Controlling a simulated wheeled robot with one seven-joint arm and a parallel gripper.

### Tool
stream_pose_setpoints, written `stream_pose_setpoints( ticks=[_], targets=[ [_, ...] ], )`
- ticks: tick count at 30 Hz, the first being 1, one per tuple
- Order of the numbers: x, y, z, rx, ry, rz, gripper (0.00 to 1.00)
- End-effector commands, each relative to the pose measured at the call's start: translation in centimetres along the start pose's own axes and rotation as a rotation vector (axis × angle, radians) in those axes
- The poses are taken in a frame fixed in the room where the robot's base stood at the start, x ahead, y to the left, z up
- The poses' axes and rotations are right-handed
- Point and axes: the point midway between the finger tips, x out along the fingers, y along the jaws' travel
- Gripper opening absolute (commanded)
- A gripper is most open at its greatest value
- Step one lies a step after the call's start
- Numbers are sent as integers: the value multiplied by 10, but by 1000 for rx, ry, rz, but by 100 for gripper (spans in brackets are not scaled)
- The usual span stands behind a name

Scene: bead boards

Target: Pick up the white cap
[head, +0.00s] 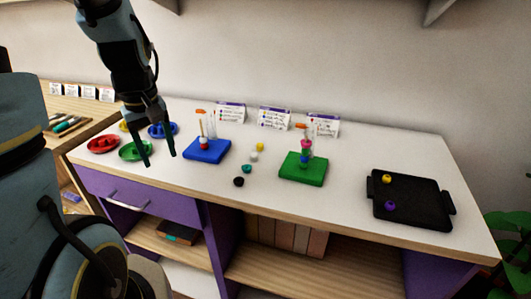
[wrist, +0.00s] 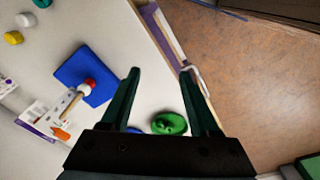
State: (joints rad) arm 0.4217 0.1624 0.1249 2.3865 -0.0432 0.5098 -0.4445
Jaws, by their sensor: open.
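The white cap (head: 254,157) lies on the white tabletop, between a yellow cap (head: 260,147) and a teal cap (head: 247,168), in the gap between the blue and green boards. In the wrist view the white cap (wrist: 26,20) is near the top left corner, partly lost against the pale table. My gripper (head: 160,159) is open and empty, pointing down near the table's front edge, left of the blue board and well left of the cap. In the wrist view nothing is between the open fingers (wrist: 160,74).
A blue board (head: 207,150) with upright pegs stands between my gripper and the caps. A green board (head: 303,170) with stacked beads is right of them. A black cap (head: 239,182) lies in front. Coloured dishes, including green (head: 135,150), are at left; a black tray (head: 410,205) is at right.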

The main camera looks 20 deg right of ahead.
Motion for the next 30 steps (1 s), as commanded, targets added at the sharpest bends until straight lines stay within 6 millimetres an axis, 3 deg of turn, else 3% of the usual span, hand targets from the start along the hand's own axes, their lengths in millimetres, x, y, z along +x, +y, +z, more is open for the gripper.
stream_pose_setpoints(
  ticks=[10, 18, 21, 25, 30],
  targets=[
    [-14, 73, -4, -198, -21, -31, 62],
    [-30, 175, 17, -463, 10, -86, 62],
    [-35, 203, 29, -544, 31, -96, 62],
    [-37, 226, 39, -607, 51, -100, 62],
    [-27, 231, 44, -636, 58, -105, 62]
  ],
)
